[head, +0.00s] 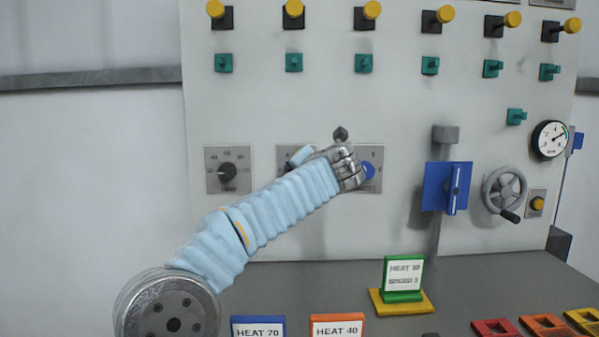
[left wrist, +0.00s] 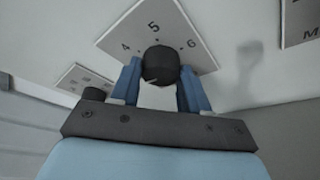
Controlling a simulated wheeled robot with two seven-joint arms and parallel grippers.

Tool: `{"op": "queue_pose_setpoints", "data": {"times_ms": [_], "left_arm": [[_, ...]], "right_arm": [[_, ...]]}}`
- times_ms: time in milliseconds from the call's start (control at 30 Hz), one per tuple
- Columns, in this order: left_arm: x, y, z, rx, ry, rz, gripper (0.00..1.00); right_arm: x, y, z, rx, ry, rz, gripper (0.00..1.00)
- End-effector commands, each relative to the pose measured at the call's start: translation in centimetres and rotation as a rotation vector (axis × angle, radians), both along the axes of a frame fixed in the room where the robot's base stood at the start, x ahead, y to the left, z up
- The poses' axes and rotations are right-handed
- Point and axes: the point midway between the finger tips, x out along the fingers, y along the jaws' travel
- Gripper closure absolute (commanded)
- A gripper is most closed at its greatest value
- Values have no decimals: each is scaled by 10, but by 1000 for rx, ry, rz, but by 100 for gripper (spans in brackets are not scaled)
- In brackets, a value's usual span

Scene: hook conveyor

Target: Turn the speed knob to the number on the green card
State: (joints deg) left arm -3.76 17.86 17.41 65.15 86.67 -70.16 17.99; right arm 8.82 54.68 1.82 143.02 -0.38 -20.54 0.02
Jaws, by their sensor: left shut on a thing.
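The knob (left wrist: 160,64) is black and round, on a square plate (left wrist: 188,31) marked 4, 5 and 6. My left gripper (left wrist: 158,78) has its two blue fingers on either side of this knob and is shut on it. I cannot tell which number the knob points to. In the head view my left gripper (head: 302,156) is at the middle plate (head: 283,153), and my arm hides the knob there. The green card (head: 404,272) stands upright in a yellow base; its upper line reads HEAT, and the lower line seems to read SPEED 3, but is blurred. My right gripper is not in view.
The HEAT dial (head: 228,171) is left of my gripper, and another plate with a blue knob (head: 369,171) is to its right. A blue lever plate (head: 446,187) and a handwheel (head: 504,190) stick out farther right. Blue (head: 258,328) and orange (head: 337,325) cards stand in front.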

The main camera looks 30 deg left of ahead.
Motion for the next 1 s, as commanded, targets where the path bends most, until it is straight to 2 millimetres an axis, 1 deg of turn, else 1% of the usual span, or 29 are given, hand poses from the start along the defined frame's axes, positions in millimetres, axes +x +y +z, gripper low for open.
{"op": "queue_pose_setpoints", "data": {"times_ms": [233, 733, 767, 900, 1000], "left_arm": [[0, 0, -2, -60, -32, 1, 85], [0, 0, -2, -74, -39, 1, 85], [0, 0, -2, -73, -39, 1, 50], [0, 0, -1, -72, -40, 0, 29], [0, 0, -1, -71, -41, 0, 29]], "right_arm": [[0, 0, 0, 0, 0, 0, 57], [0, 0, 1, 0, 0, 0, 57], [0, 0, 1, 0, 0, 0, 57], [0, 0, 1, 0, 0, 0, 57], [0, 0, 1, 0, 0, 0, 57]]}}
